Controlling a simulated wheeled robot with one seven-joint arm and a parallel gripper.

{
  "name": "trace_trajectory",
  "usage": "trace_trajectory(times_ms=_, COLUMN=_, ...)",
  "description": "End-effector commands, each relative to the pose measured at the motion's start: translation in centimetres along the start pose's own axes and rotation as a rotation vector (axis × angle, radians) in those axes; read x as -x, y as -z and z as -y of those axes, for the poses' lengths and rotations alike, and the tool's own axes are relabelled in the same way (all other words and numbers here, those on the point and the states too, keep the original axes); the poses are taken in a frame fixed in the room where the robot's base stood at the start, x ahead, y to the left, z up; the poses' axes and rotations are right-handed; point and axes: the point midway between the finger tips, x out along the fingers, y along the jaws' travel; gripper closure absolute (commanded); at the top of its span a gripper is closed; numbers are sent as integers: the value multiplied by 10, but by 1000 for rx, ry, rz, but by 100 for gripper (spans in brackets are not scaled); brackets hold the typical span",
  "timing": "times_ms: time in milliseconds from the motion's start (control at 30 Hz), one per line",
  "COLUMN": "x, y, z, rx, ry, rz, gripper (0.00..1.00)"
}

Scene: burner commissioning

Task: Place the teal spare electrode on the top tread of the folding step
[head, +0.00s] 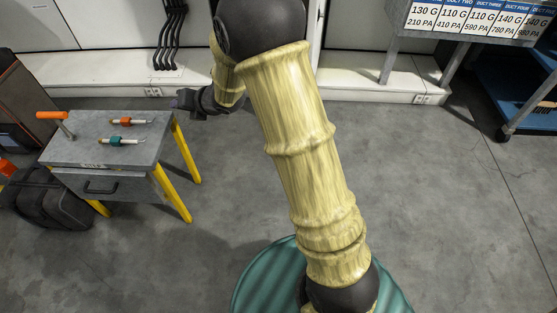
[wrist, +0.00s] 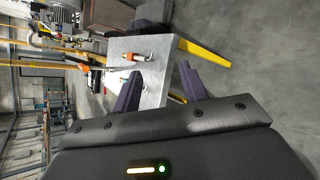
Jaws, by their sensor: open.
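The teal spare electrode (head: 119,141) has a teal middle and pale ends. It lies on a grey-topped stand with yellow legs (head: 85,152) at the left of the head view. An orange-banded electrode (head: 128,121) lies just behind it, apart. My gripper (head: 187,98) is open and empty, right of the stand in the head view. Its two dark fingers (wrist: 160,70) point at the stand in the wrist view. I cannot identify a separate folding step.
Dark cases (head: 45,197) lie on the floor at left. A table with pressure labels (head: 468,18) and a blue cart (head: 500,95) are at right. The middle floor is clear.

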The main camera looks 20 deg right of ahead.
Motion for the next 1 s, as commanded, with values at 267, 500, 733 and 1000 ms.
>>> trace_trajectory(times_ms=267, x=80, y=-2, z=58, rx=-818, ry=282, rz=158, gripper=57)
trace_trajectory(times_ms=500, x=153, y=31, z=96, rx=-1534, ry=473, rz=369, gripper=57)
trace_trajectory(times_ms=733, x=222, y=87, z=114, rx=-2206, ry=623, rz=640, gripper=57)
trace_trajectory(times_ms=1000, x=266, y=136, z=114, rx=-2667, ry=724, rz=890, gripper=57)
